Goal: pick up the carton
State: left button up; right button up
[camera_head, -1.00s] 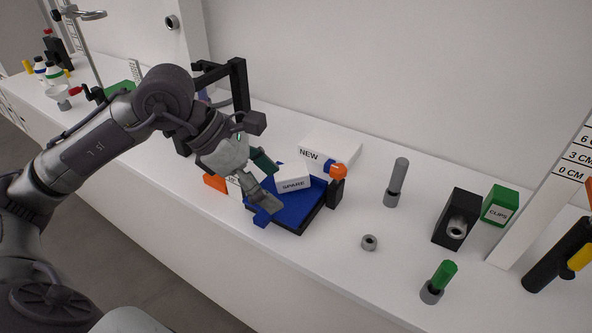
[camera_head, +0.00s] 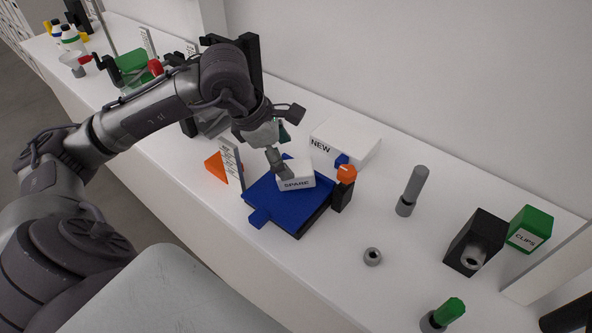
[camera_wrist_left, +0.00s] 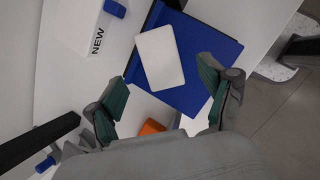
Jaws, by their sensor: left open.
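A small white box marked SPARE (camera_head: 297,182) lies on a blue pad (camera_head: 285,208) with a dark base. A larger white carton marked NEW (camera_head: 350,142) lies behind it on the bench. My left gripper (camera_head: 281,150) is open and empty, above the back left of the SPARE box; one finger overlaps that box's left edge in the head view. In the left wrist view, the SPARE box's plain top (camera_wrist_left: 160,57) lies ahead of the spread fingers (camera_wrist_left: 163,86), and the NEW carton (camera_wrist_left: 82,24) is at the upper left. My right gripper is not in view.
A black post with an orange knob (camera_head: 346,174) stands right of the pad. An orange wedge (camera_head: 216,167) and an upright white plate (camera_head: 232,164) stand left. A grey cylinder (camera_head: 413,190), a ring (camera_head: 372,256) and a black block (camera_head: 474,242) are further right. The bench front is mostly clear.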

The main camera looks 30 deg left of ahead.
aim_at(294, 167)
pick_arm(q)
jog(key=shift+w+d+f, duration=0.1)
jog(key=shift+w+f, duration=0.1)
jog(key=shift+f, duration=0.2)
jog(key=shift+p+x, duration=0.75)
jog(key=shift+x, duration=0.4)
jog(key=x, duration=0.2)
jog(key=shift+d+f, duration=0.1)
jog(key=shift+f, duration=0.15)
jog(key=shift+w+f, duration=0.15)
jog(key=shift+f, duration=0.15)
jog(key=shift+c, duration=0.5)
jog(key=c, duration=1.1)
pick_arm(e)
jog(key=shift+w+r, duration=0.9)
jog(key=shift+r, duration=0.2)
